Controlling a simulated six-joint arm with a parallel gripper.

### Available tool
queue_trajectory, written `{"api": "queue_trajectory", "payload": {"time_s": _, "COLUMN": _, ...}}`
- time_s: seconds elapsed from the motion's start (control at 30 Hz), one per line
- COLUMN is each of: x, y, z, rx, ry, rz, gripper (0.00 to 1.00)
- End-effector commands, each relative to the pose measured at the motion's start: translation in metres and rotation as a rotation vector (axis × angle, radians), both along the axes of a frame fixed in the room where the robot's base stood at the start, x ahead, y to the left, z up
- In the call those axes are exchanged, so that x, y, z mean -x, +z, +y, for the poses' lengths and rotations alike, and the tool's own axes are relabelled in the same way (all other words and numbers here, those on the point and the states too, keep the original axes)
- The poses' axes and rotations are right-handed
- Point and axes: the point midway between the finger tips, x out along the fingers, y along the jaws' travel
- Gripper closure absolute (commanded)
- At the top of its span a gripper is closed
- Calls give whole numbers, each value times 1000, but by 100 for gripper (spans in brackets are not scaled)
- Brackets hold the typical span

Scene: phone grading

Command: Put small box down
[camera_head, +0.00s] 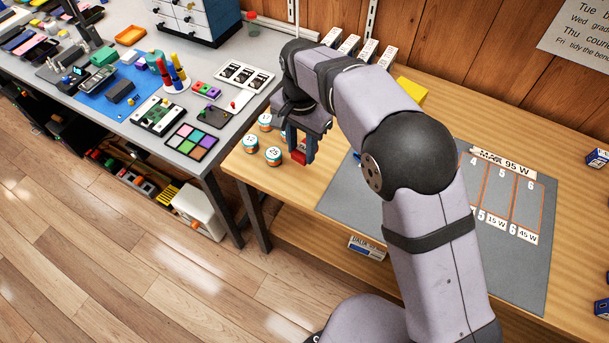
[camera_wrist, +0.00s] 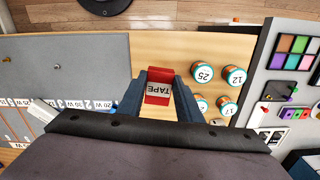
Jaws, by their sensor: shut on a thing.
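A small red box with a white label reading "TAPE" (camera_wrist: 159,88) is between the two fingers of my gripper (camera_wrist: 160,95) in the wrist view. The fingers press on its two sides. In the head view my gripper (camera_head: 300,148) points down over the left part of the wooden bench, and the red box (camera_head: 298,158) shows at its fingertips. I cannot tell whether the box touches the bench top.
Several jars with numbered lids, such as one marked 25 (camera_head: 273,156), stand close to my gripper. A grey mat (camera_head: 340,196) with marked slots lies to the right. A grey table (camera_head: 222,135) with electronics adjoins on the left. Small boxes (camera_head: 368,49) stand along the wall.

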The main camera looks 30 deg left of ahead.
Motion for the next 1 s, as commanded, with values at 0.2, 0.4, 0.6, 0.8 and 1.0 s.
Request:
{"api": "queue_trajectory", "payload": {"time_s": 0.2, "x": 0, "y": 0, "z": 0, "rx": 0, "ry": -16, "rz": 0, "gripper": 89}}
{"api": "queue_trajectory", "payload": {"time_s": 0.4, "x": 0, "y": -2, "z": 0, "rx": 1, "ry": -15, "rz": 1, "gripper": 89}}
{"api": "queue_trajectory", "payload": {"time_s": 0.6, "x": 1, "y": -24, "z": -1, "rx": 4, "ry": -14, "rz": 4, "gripper": 89}}
{"api": "queue_trajectory", "payload": {"time_s": 0.8, "x": 0, "y": -46, "z": 0, "rx": 2, "ry": -14, "rz": 1, "gripper": 89}}
{"api": "queue_trajectory", "payload": {"time_s": 1.0, "x": 0, "y": -51, "z": 0, "rx": 1, "ry": -13, "rz": 0, "gripper": 89}}
